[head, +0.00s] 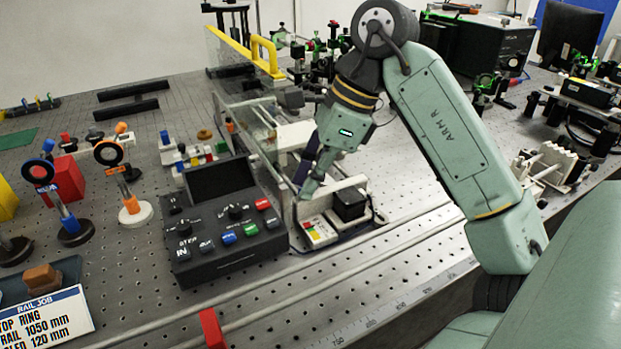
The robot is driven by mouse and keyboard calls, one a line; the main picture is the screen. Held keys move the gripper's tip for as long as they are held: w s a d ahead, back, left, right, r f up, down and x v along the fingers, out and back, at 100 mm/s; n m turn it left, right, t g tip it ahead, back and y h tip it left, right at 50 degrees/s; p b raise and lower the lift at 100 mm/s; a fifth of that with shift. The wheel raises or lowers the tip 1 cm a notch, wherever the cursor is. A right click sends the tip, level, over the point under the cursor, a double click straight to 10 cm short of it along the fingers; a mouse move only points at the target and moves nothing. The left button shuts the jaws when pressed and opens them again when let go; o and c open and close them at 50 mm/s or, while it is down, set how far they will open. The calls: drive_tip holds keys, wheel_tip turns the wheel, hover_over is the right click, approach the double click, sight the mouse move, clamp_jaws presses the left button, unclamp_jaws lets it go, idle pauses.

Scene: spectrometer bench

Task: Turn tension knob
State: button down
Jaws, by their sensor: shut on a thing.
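My gripper (308,181) points down into the white-framed unit behind a clear panel, just right of the black control box. Its fingers are shut on a small part there, which looks to be the tension knob. The fingers hide the knob, so its shape and angle cannot be told. The white frame (347,183) stands beside the fingertips, with a black block (349,205) at its right front. A small white keypad (319,232) with coloured buttons lies in front of the fingers.
The black control box (215,260) with knobs and coloured buttons stands close on the left. The clear panel (235,85) with a yellow handle (266,53) rises behind it. Ring posts stand farther left. A red block (212,328) is at the front. The perforated bench front right is mostly clear.

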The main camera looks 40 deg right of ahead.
drive_tip(key=shift+w+n+g+y+p, duration=0.15)
drive_tip(key=shift+n+g+p, duration=0.3)
drive_tip(key=shift+n, duration=0.65)
drive_tip(key=shift+n+g+y+p, duration=0.3)
drive_tip(key=shift+n+p, duration=0.2)
drive_tip(key=shift+n, duration=0.6)
drive_tip(key=c, duration=1.8)
unclamp_jaws()
drive_tip(key=shift+d+r, duration=0.1)
drive_tip(key=v, duration=0.7)
drive_tip(key=shift+r, duration=0.2)
drive_tip(key=shift+f, duration=0.1)
